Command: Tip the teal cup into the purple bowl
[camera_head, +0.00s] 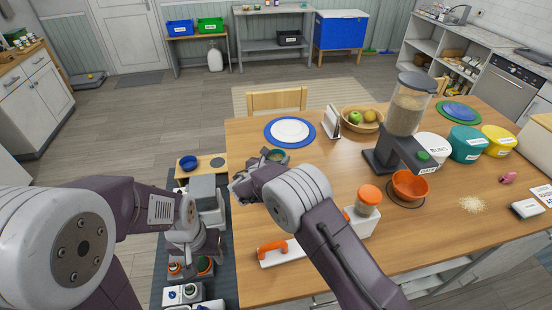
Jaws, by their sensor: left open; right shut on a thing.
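My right gripper (266,160) is at the left edge of the wooden table, shut on the teal cup (277,156). Only the cup's rim and part of its teal inside show past the gripper. A dark blue bowl (188,163) sits left of the table on a low wooden-topped stand; no clearly purple bowl shows. The held cup is to the right of this bowl, apart from it. My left gripper (209,210) is open, low beside the table's left side and nearer than the bowl; its fingertips are hard to make out.
On the table (330,215) are a blue-rimmed plate (290,131), a fruit bowl (362,121), a food dispenser (409,105) over an orange bowl (410,186), an orange-lidded jar (366,205) and several labelled tubs. An orange-handled tool (280,252) lies near the front left.

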